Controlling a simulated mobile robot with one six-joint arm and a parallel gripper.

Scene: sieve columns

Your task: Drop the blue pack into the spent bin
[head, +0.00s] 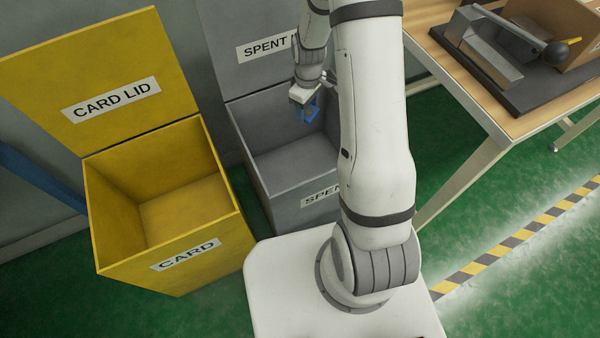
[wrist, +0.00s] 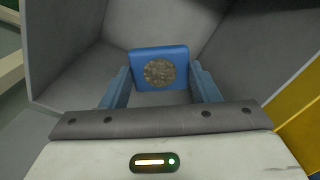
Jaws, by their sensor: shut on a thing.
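The blue pack (wrist: 158,54) is a small blue block with a round speckled patch on its face. It sits between the two fingers of my gripper (wrist: 160,88), which is shut on it. In the head view my gripper (head: 308,104) hangs over the open top of the grey spent bin (head: 262,178), with the pack partly hidden there. The wrist view shows the bin's grey inner walls (wrist: 75,75) around the pack. My arm covers the right part of the bin and part of its label.
A yellow card bin (head: 165,255) with its lid raised stands left of the spent bin. The spent bin's grey lid (head: 235,50) is up behind it. A wooden table (head: 530,122) with a dark-based device (head: 490,55) and a cardboard box stands at right. Green floor shows between.

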